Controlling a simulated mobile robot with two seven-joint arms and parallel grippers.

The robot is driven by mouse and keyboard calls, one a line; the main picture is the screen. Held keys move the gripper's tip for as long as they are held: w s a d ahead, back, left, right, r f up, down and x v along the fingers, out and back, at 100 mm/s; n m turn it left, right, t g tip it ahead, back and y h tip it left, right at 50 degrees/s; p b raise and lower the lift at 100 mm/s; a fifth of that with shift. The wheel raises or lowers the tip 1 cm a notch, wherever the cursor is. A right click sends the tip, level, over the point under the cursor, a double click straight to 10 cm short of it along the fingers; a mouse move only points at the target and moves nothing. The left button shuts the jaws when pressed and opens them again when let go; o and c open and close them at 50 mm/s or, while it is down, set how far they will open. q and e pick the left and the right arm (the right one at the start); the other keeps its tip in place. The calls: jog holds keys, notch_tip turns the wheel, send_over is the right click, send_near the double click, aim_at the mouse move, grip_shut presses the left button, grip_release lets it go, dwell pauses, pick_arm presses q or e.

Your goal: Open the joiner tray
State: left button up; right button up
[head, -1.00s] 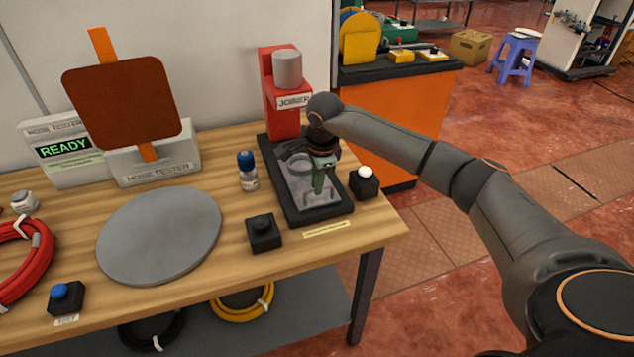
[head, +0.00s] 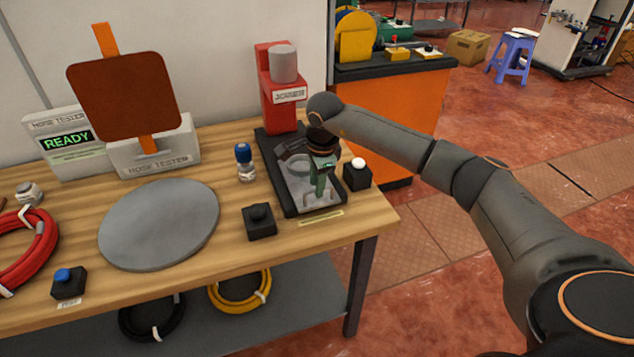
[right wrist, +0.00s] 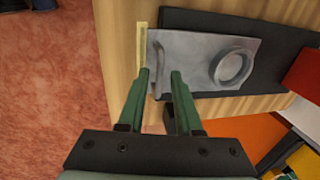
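The joiner (head: 280,95) is a red machine with a grey cylinder on top and a black base (head: 268,160) in front. Its grey metal tray (head: 296,193) lies along that base. In the right wrist view the tray (right wrist: 195,75) has a raised ring (right wrist: 232,68) and a bar handle (right wrist: 157,56) near its left edge. My right gripper (head: 319,196) hangs over the tray's front end. In the right wrist view its green fingers (right wrist: 160,73) are apart, with the handle's near end at the gap between the tips. Contact cannot be told. My left gripper is not in view.
A white-topped button box (head: 357,174) stands close right of the base. A black button box (head: 260,222) and a blue-capped bottle (head: 245,162) stand left of it. A round grey plate (head: 158,225) and a hose tester (head: 155,150) are further left. Open floor lies right of the table.

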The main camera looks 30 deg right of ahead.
jog(key=shift+o, duration=0.4)
notch_tip(320, 180, up, 12)
jog(key=s, duration=0.2)
jog(key=shift+s+a, duration=0.2)
jog(key=shift+a, duration=0.1)
jog(key=shift+r, duration=0.1)
